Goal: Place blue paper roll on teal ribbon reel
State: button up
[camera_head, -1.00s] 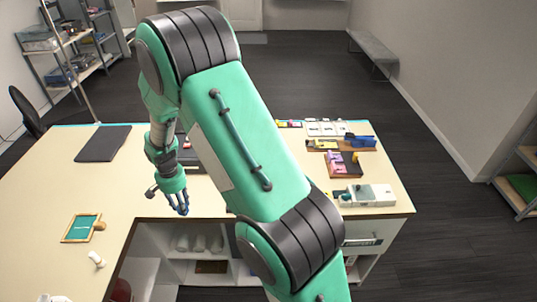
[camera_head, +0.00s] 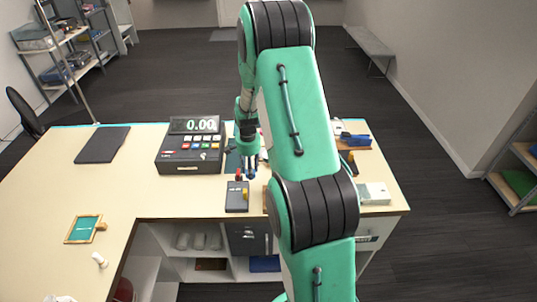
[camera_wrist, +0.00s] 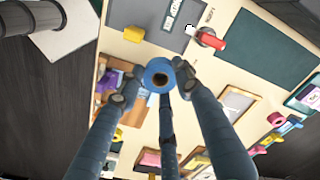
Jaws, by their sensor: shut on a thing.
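My gripper (camera_wrist: 160,84) is shut on the blue paper roll (camera_wrist: 159,76), which shows end-on with a dark central hole between the fingertips in the wrist view. In the head view my gripper (camera_head: 250,170) hangs over the counter, right of the cash register, with its fingertips pointing down. The roll cannot be told apart from the bluish fingers there. I cannot make out the teal ribbon reel for certain. Small pink (camera_wrist: 277,118) and blue (camera_wrist: 291,126) spools show at the right in the wrist view.
The cash register (camera_head: 192,148) stands left of my gripper, with a small dark terminal (camera_head: 237,197) in front. A blue item (camera_head: 357,140) and a white device (camera_head: 374,193) are at the right, partly behind my arm. The counter's left part (camera_head: 60,185) has free room.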

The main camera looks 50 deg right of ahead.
jog(key=s+d+m+p, duration=0.1)
jog(key=s+d, duration=0.4)
jog(key=d, duration=0.4)
jog(key=shift+s+r+m, duration=0.25)
jog(key=shift+r+m, duration=0.05)
jog(key=shift+m, duration=0.1)
jog(key=shift+w+d, duration=0.1)
jog(key=shift+d, duration=0.05)
jog(key=w+d, duration=0.3)
jog(key=w, duration=0.1)
jog(key=w+d+f+p, duration=0.1)
jog(key=w+d, duration=0.2)
jog(key=w, duration=0.1)
jog(key=w+d+p, duration=0.1)
jog(key=w+d, duration=0.2)
jog(key=w, duration=0.1)
jog(key=shift+w+d+f, duration=0.15)
jog(key=shift+d+f, duration=0.15)
jog(key=shift+d, duration=0.1)
jog(key=shift+f, duration=0.1)
jog(key=shift+f+p, duration=0.6)
jog(key=shift+f, duration=1.05)
jog(key=shift+f, duration=0.1)
jog(key=o, duration=1)
